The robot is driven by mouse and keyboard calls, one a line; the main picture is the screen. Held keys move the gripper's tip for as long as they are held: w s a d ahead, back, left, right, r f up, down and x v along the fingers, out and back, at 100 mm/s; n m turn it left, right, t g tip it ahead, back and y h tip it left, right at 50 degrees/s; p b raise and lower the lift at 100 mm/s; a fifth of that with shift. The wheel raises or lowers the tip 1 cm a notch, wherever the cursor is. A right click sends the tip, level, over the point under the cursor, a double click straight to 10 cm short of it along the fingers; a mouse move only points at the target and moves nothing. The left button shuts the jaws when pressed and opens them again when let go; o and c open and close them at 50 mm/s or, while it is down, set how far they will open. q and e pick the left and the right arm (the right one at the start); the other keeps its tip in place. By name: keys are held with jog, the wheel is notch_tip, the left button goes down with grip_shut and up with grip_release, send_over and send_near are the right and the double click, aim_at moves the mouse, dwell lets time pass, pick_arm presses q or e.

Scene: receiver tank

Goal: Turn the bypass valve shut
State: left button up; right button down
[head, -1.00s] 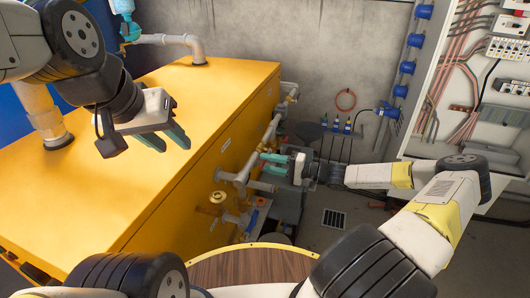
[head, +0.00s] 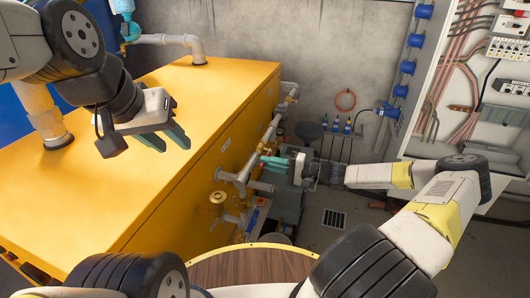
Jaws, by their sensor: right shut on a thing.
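The yellow tank (head: 150,105) has grey pipes (head: 243,176) along its right side. My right gripper (head: 264,161) is at these pipes, reaching in from the right with its green fingers close together. It is shut on the bypass valve's handle, which is mostly hidden by the fingers, so its angle cannot be told. My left gripper (head: 166,142) is open and empty, above the tank's top, well apart from the pipes.
A brass handwheel (head: 217,198) and a blue-handled valve (head: 251,220) sit lower on the tank's side. An open electrical cabinet (head: 450,100) stands at the right. A round wooden top (head: 250,267) is in front. Floor with a drain grate (head: 334,218) is clear.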

jog(key=shift+r+m, duration=0.1)
jog(key=shift+m, duration=0.2)
dwell(0.7)
jog(key=w+d+r+m, duration=0.3)
jog(key=w+r+m, duration=0.3)
jog(key=m, duration=1.1)
jog(key=shift+w+r+m, duration=0.3)
jog(key=shift+r, duration=0.15)
dwell(0.4)
jog(key=c, duration=1.4)
grip_release()
jog(key=shift+a, duration=0.1)
